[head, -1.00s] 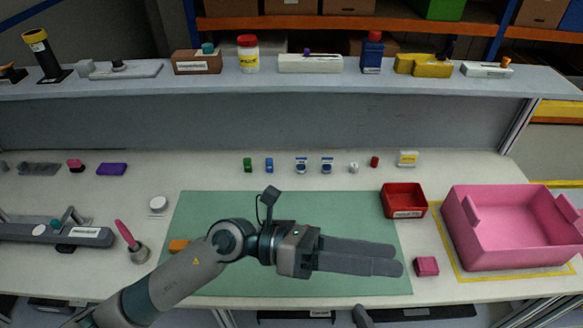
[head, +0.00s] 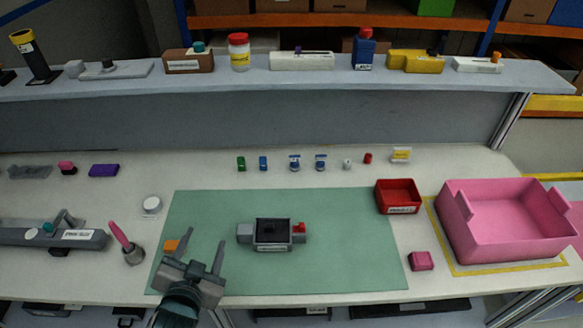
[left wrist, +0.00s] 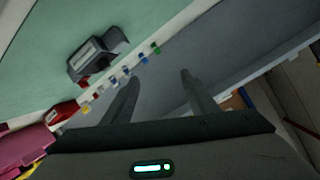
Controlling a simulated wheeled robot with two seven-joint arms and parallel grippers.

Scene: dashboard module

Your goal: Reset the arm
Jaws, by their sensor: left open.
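My left gripper (head: 204,252) is open and empty at the front left of the green mat (head: 340,272), its fingers pointing away toward the back. In the left wrist view its two fingers (left wrist: 155,88) are spread apart with nothing between them. The dashboard module (head: 272,234), a grey box with a red part at its right end, lies on the middle of the mat, apart from the gripper. It also shows in the left wrist view (left wrist: 92,62). My right gripper is not in view.
A red bin (head: 398,197) and a large pink bin (head: 508,225) stand at the right, with a small pink block (head: 421,261) nearby. Several small parts line the back of the table. A pink-handled tool (head: 124,243) stands at the left. The mat's right part is clear.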

